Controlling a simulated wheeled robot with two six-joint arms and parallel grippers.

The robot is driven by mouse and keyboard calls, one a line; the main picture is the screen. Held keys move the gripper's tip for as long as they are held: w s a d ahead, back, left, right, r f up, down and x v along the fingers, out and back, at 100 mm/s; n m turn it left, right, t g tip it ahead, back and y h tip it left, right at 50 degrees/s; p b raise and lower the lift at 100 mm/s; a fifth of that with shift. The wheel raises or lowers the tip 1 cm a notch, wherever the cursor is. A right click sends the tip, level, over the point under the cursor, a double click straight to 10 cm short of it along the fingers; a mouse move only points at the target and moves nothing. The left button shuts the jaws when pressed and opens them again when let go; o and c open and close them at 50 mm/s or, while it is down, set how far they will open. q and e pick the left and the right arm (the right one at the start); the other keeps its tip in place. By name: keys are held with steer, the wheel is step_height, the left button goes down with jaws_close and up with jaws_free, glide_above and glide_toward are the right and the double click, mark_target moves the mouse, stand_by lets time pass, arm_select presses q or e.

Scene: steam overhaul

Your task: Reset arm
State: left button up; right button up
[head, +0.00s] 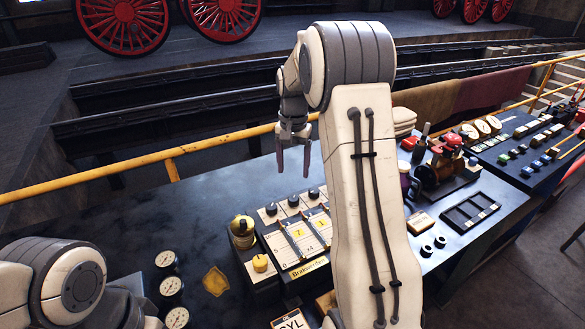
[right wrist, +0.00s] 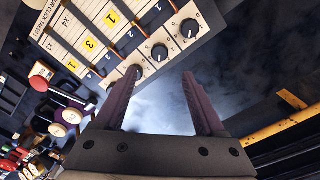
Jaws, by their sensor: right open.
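My right arm rises through the middle of the head view and bends over at the top. Its gripper (head: 293,158) hangs fingers down above the back edge of the dark bench (head: 140,222), behind the control panel (head: 277,243). In the right wrist view the two fingers of this gripper (right wrist: 165,100) stand apart with only bare dark surface between them. The panel's black knobs (right wrist: 160,52) lie just beyond the fingertips there. My left arm shows at the lower left of the head view, but its gripper is out of sight.
A yellow railing (head: 120,164) runs behind the bench. A brass-yellow knob (head: 242,231) stands left of the panel, near several gauges (head: 171,286). A red-handled valve assembly (head: 440,165) and a slotted black tray (head: 468,213) stand on the right. The bench's back left is clear.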

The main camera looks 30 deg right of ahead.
steer(key=s+a+r+n, duration=0.1)
steer(key=s+a+n, duration=0.3)
steer(key=a, duration=0.6)
steer(key=s+a+r+n, duration=0.2)
steer(key=s+a+n, duration=0.15)
steer(key=a, duration=0.65)
steer(key=s+a+f+n, duration=0.1)
steer(key=s+a+n, duration=0.3)
steer(key=s, duration=0.7)
steer(key=s+a+f+n+y, duration=0.1)
steer(key=s+a+n, duration=0.4)
steer(key=s, duration=0.6)
steer(key=shift+a+f, duration=0.2)
